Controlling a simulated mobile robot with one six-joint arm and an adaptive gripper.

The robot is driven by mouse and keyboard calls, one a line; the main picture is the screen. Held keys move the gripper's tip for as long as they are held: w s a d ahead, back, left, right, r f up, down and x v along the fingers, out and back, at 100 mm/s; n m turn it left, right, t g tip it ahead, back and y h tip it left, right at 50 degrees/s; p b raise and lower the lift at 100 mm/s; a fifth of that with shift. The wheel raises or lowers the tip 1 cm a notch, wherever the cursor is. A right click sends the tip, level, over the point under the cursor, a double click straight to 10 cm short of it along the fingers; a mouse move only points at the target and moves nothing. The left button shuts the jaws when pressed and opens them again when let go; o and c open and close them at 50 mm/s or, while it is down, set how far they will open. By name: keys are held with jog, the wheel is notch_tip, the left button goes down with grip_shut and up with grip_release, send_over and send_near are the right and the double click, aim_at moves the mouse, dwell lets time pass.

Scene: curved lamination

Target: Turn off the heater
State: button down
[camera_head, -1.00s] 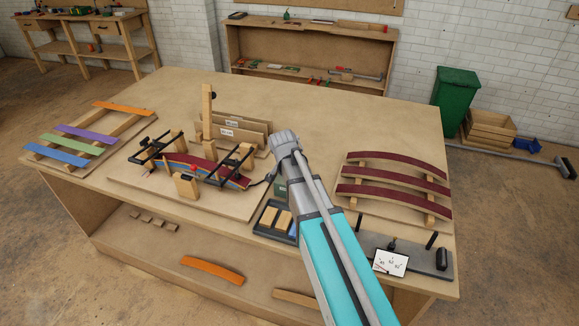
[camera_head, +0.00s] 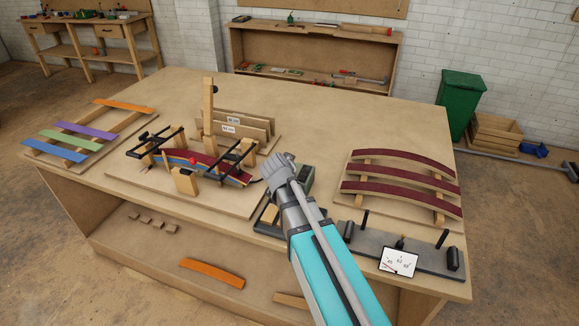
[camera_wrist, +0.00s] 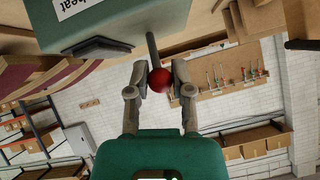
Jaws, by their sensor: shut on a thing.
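The heater is a dark green box (camera_head: 304,180), partly hidden behind my arm on the front half of the workbench. In the wrist view its casing (camera_wrist: 118,20) fills the upper left and bears a white label, partly cut off, ending in "heat" (camera_wrist: 75,6). A thin dark lever (camera_wrist: 151,46) stands out beside the casing and carries a red ball knob (camera_wrist: 160,83). My gripper (camera_wrist: 157,76) is shut on the knob, with one finger at each side. In the head view my gripper (camera_head: 280,163) is at the box's left side, its fingertips hidden.
A clamped lamination jig (camera_head: 148,182) stands left of my gripper, with an upright post (camera_head: 208,110). A rack of curved dark red strips (camera_head: 400,172) lies to the right. The rear of the bench (camera_head: 330,105) is clear.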

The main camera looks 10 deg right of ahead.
jog(key=shift+c, duration=2.4)
grip_release()
jog(key=shift+w+r+p, duration=0.1)
jog(key=shift+r+p, duration=0.05)
jog(key=shift+p, duration=0.2)
